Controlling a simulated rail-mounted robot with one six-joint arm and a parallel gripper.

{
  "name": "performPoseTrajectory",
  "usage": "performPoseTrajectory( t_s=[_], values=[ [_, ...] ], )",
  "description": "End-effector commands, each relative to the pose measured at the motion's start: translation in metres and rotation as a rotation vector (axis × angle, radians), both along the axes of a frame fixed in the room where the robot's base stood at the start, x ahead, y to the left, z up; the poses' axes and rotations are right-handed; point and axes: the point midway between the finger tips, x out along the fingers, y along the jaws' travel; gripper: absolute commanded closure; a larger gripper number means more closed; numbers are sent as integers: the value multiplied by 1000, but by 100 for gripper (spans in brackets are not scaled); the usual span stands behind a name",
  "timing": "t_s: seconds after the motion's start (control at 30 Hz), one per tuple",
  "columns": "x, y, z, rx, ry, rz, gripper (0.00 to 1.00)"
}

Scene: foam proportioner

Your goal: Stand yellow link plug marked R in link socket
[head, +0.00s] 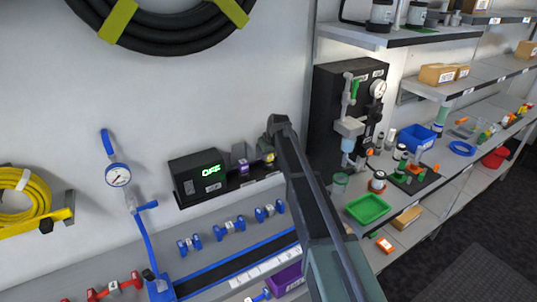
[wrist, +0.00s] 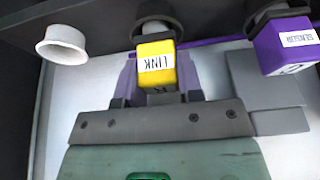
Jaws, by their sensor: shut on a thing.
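The yellow link plug (wrist: 157,64) is in the wrist view with a white LINK label facing me; I cannot make out an R on it. My gripper (wrist: 157,88) is shut on it from below, one finger on each side. A dark round collar (wrist: 158,12) shows at the plug's upper end; I cannot tell whether the plug is seated there. In the head view a small part of the yellow plug (head: 269,158) shows beside my arm, which hides my gripper.
A purple SENSOR plug (wrist: 288,45) is close on the right in the wrist view, and a white round cup (wrist: 62,43) is on the left. A black box with a green OFF display (head: 198,178) sits left on the wall ledge. Stocked shelves (head: 400,190) stand at the right.

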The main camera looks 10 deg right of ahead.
Motion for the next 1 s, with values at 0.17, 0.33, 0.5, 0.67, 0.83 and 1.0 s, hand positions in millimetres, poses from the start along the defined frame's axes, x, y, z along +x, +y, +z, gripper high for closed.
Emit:
performPoseTrajectory(
  t_s=[0.17, 0.33, 0.5, 0.67, 0.83, 1.0],
  values=[
    [0, 0, -4, 0, 0, 0, 65],
    [0, 0, -3, 0, 0, 0, 56],
    [0, 0, -2, 0, 0, 0, 56],
    [-4, -2, 12, 0, 0, 0, 56],
    [-11, -4, 29, 0, 0, 0, 56],
    [-17, -6, 46, 0, 0, 0, 56]
  ],
)
